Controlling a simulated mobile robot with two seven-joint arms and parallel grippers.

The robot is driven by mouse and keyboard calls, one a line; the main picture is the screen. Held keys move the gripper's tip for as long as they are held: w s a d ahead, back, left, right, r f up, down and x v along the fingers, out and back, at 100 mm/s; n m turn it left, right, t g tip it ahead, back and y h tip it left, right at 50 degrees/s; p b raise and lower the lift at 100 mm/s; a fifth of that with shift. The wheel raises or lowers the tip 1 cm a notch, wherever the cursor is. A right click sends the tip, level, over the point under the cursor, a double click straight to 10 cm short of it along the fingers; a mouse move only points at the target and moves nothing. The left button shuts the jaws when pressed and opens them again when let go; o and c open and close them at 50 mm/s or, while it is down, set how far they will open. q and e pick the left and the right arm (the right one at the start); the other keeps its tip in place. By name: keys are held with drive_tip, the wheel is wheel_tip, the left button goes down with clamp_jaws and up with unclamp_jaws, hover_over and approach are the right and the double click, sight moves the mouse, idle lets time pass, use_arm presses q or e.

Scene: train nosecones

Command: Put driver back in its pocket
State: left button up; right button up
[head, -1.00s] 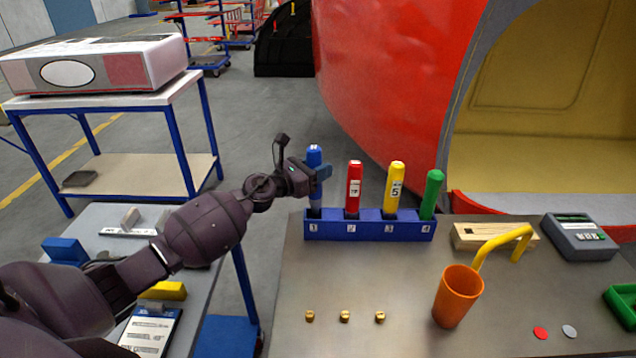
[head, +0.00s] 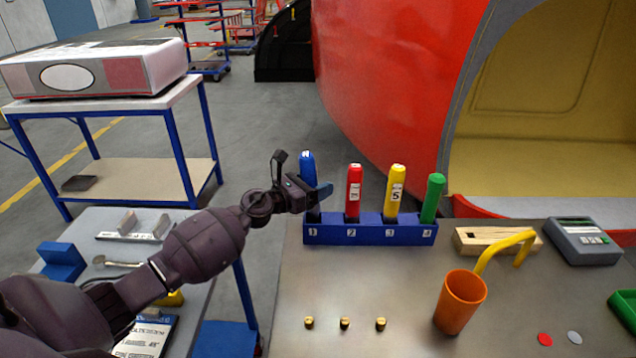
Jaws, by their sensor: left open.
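A blue rack (head: 370,233) with pockets numbered 1 to 4 stands at the back of the grey table. The blue driver (head: 308,166) is at pocket 1, its top leaning slightly left and its lower end at the pocket. A red driver (head: 353,190), a yellow driver (head: 395,191) and a green driver (head: 432,198) stand in pockets 2, 3 and 4; the green one tilts right. My left gripper (head: 312,191) is open at the blue driver's lower handle, which it partly hides. I cannot tell whether it touches. My right gripper is out of view.
An orange cup (head: 460,303) with a yellow bent tube (head: 503,246) stands right of centre. Several small brass pieces (head: 344,323) lie in front of the rack. A wooden block (head: 490,240) and a grey device (head: 582,240) are at the back right.

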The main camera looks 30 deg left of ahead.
use_arm(q)
drive_tip(key=b+v, duration=0.1)
drive_tip(key=v, duration=1)
drive_tip(key=shift+s, duration=0.2)
drive_tip(key=shift+a+r, duration=0.1)
drive_tip(key=shift+r, duration=0.05)
